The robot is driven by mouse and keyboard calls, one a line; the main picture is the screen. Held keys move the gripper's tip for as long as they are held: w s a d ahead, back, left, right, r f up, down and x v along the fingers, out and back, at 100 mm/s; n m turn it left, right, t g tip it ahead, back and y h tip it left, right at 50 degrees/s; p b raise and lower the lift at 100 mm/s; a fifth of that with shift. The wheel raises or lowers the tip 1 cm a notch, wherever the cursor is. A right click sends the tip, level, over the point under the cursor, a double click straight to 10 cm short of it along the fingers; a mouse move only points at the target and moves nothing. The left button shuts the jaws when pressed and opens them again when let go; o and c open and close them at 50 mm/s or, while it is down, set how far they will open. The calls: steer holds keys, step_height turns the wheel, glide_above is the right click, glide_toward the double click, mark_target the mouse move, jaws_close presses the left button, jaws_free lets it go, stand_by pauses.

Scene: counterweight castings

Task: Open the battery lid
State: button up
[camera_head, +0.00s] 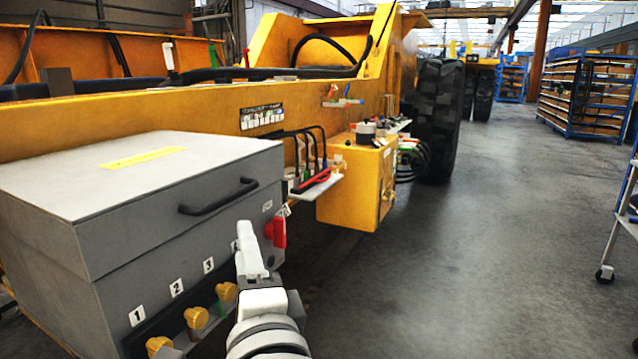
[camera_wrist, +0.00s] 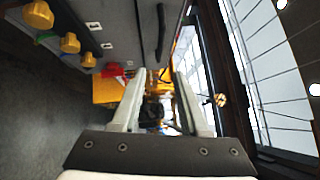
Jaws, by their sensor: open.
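The grey battery box (camera_head: 110,290) stands at the left in the head view, with its lid (camera_head: 90,200) down on it. The lid has a yellow label on top and a black bar handle (camera_head: 218,197) on its front face. The handle also shows at the top of the wrist view (camera_wrist: 160,32). My gripper (camera_head: 247,235) is in front of the box, lower and to the right of the handle in the head view. Its two pale fingers are apart in the wrist view (camera_wrist: 158,85), with nothing held between them. The handle appears beyond the fingertips, apart from them.
Several yellow knobs (camera_head: 197,318) and numbered labels line the box front below the lid. A red switch (camera_head: 275,230) sits at its right end. A yellow machine frame (camera_head: 200,100) runs behind. A yellow box (camera_head: 358,185) juts out right of it.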

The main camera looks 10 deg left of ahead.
mark_target(235, 198)
steer(key=p+x, duration=0.4)
steer(key=x, duration=1.1)
jaws_close()
stand_by(1.2)
